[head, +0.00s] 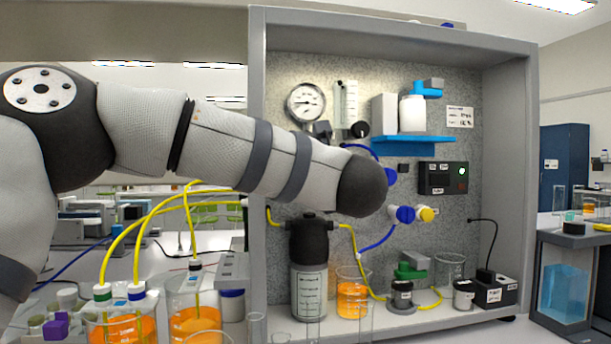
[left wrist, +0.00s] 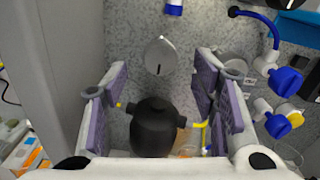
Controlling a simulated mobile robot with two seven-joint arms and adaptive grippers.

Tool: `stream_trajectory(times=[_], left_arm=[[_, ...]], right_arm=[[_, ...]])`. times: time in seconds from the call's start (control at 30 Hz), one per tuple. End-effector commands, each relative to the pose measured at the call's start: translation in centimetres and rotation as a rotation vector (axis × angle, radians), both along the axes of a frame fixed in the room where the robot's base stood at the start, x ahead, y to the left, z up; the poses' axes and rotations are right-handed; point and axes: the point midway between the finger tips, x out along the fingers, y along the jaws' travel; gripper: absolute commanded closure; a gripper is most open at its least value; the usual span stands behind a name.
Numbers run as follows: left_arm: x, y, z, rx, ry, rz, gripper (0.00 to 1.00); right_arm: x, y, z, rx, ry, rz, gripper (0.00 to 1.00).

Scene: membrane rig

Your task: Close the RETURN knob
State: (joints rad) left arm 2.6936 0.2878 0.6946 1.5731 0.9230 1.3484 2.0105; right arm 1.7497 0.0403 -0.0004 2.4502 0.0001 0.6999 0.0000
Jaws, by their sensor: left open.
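No RETURN label is readable, so I cannot tell which knob it names. In the left wrist view, a pale grey knob (left wrist: 160,57) with a dark pointer line sits on the speckled panel, ahead of and between my fingers. In the head view my arm hides that part of the panel. Two blue knobs (left wrist: 285,80) (left wrist: 277,125) and a yellow knob (left wrist: 297,115) are to the right; a blue knob (head: 405,214) and the yellow one (head: 427,213) show in the head view. My left gripper (left wrist: 162,80) is open and empty, apart from the grey knob. My right gripper is out of view.
A black-capped filter bottle (head: 309,270) stands below; its cap (left wrist: 155,128) shows low between my fingers. The cabinet's left wall (head: 257,170) is close to my arm. A blue shelf (head: 411,146), gauge (head: 306,102), tubes and beakers are around. Orange-filled beakers (head: 195,322) stand in front.

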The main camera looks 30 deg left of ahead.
Motion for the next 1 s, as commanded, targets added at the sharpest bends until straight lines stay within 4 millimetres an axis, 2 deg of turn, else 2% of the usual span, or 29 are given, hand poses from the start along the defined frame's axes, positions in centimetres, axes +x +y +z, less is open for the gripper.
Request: stream_trajectory(times=[0.1, 0.23, 0.37, 0.6, 0.8, 0.83, 1.0], left_arm=[[2.3, 1.7, -0.1, 0.000, 0.000, 0.002, 0.47], [3.9, 3.0, 0.0, 0.001, 0.000, 0.000, 0.47], [4.7, 3.5, 0.1, 0.003, -0.001, -0.002, 0.47], [4.8, 3.5, 0.0, 0.003, 0.001, -0.002, 0.47], [4.8, 3.5, 0.0, 0.003, 0.001, -0.002, 0.92], [4.8, 3.5, 0.0, 0.003, 0.001, -0.002, 0.96], [4.8, 3.5, 0.0, 0.006, 0.003, -0.002, 0.96]], right_arm=[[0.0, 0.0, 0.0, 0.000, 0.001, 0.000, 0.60], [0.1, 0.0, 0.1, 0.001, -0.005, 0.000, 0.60], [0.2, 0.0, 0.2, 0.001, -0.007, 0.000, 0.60], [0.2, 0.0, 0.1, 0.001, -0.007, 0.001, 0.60], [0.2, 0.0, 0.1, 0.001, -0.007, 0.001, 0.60], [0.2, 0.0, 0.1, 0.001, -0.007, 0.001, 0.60], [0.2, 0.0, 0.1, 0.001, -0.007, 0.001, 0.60]])
